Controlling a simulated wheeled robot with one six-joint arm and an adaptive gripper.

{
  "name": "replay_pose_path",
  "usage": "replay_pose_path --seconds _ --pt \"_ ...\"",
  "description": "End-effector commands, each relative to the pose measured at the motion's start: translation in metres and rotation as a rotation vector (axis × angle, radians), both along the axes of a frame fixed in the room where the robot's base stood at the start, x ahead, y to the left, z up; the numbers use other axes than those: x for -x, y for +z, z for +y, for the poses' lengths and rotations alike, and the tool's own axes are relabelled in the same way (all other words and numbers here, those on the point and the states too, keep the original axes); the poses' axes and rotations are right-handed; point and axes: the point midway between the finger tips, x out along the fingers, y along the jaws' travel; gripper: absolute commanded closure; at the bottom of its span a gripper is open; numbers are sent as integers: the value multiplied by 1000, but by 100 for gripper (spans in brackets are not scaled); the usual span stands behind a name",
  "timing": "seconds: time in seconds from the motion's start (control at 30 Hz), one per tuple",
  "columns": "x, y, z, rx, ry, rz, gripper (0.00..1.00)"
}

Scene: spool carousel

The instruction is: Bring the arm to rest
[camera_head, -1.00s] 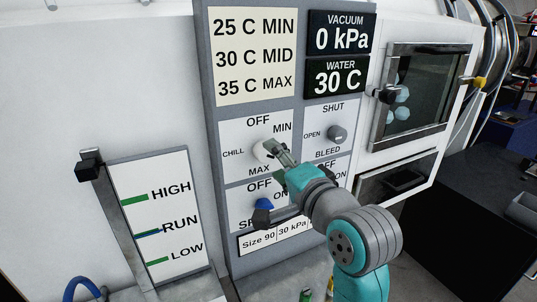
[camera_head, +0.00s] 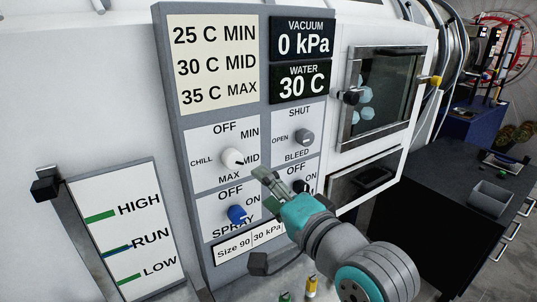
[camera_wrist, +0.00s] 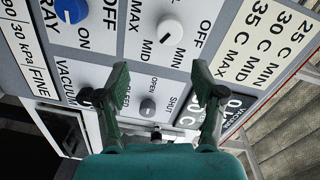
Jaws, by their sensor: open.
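My gripper (camera_head: 263,174) is open and empty in front of the control panel (camera_head: 167,140), just right of and below the white CHILL knob (camera_head: 232,157) in the head view. A gap shows between the fingers and that knob. The knob's pointer is toward MID. In the wrist view, the fingers of my gripper (camera_wrist: 161,72) are spread wide, with the white knob (camera_wrist: 171,31) beyond the tips and the grey BLEED knob (camera_wrist: 148,108) showing between the fingers. My arm stretches in from the lower right in the head view.
The blue SPRAY knob (camera_head: 237,214) and a dark knob (camera_head: 297,185) sit low on the panel. A level gauge (camera_head: 125,235) stands left. A windowed door (camera_head: 347,97) with handles is at right. The displays read 0 kPa (camera_head: 303,41) and 30 C (camera_head: 301,83).

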Motion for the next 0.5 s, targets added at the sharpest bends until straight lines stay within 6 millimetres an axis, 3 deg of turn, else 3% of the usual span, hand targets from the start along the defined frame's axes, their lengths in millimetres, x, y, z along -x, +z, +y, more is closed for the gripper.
replay_pose_path --seconds 0.27,0.5 --pt "6 -87 -30 88 -92 -17 32" --pt "30 -162 -63 203 -181 -44 32"
